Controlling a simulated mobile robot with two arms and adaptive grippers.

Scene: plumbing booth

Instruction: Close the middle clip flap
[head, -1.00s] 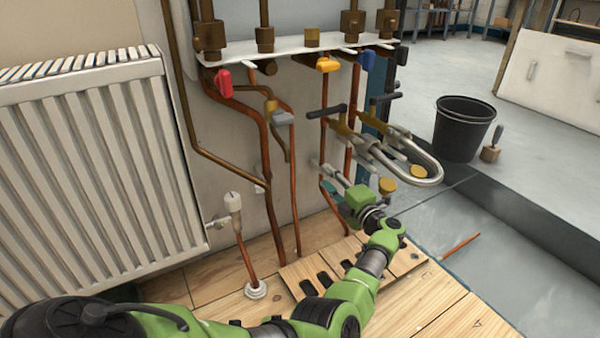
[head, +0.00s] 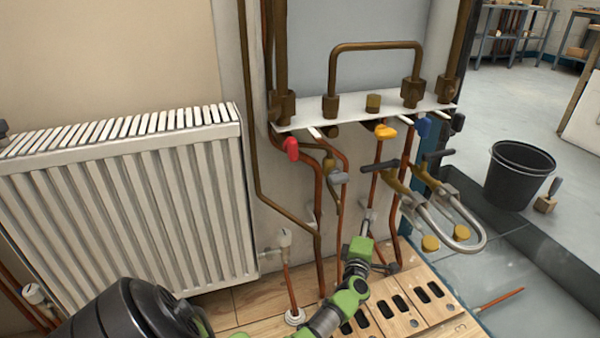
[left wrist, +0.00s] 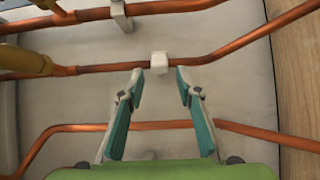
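A small white clip (left wrist: 159,62) sits on the middle copper pipe in the left wrist view. I cannot tell how its flap stands. My left gripper (left wrist: 159,78) is open, its two teal fingers apart and empty, with the clip just beyond and between the tips in the picture. In the head view my left gripper (head: 361,247) is in front of the copper pipes below the valve plate. Its fingers are mostly hidden behind its green body there. Another pale clip (left wrist: 121,14) holds the upper pipe. My right gripper is not in view.
A white radiator (head: 130,200) stands on the left. A bent metal hose (head: 468,238) juts out right of the gripper. A black bucket (head: 518,178) stands on the floor.

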